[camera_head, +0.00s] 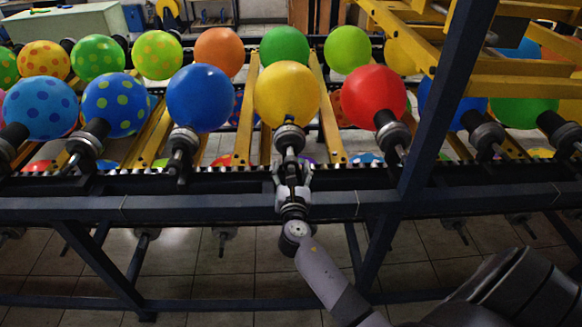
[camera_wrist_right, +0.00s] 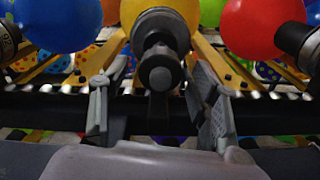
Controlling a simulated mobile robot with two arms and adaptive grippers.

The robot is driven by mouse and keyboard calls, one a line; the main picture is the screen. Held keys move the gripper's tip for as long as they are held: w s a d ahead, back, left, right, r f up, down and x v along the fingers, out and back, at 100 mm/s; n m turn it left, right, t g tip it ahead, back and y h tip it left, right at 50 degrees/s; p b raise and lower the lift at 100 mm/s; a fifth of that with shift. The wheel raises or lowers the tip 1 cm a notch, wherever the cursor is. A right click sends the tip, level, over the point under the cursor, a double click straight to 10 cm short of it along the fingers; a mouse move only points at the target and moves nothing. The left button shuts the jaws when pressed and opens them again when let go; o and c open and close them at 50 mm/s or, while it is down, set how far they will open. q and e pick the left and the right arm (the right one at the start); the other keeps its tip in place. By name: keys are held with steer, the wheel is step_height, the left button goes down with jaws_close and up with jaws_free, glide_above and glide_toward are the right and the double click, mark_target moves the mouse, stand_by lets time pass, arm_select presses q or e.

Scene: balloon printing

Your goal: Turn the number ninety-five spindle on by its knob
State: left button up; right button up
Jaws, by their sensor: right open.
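A yellow balloon (camera_head: 287,92) sits on a dark spindle (camera_head: 289,138) in the front row, straight ahead of my right arm. No number can be read on this spindle. In the right wrist view its round dark knob (camera_wrist_right: 160,74) faces me below a grey collar. My right gripper (camera_head: 292,172) is open, with one finger on each side of the knob. Gaps show between the fingers and the knob in the wrist view. My left gripper is not in view.
A blue-balloon spindle (camera_head: 184,140) stands to the left and a red-balloon spindle (camera_head: 392,131) to the right. A dark horizontal rail (camera_head: 180,207) runs under the row. A slanted dark post (camera_head: 437,100) rises right of my gripper.

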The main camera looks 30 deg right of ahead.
steer(key=shift+w+d, duration=0.2)
steer(key=shift+w, duration=0.1)
steer(key=shift+c, duration=0.3)
steer(key=c, duration=1.1)
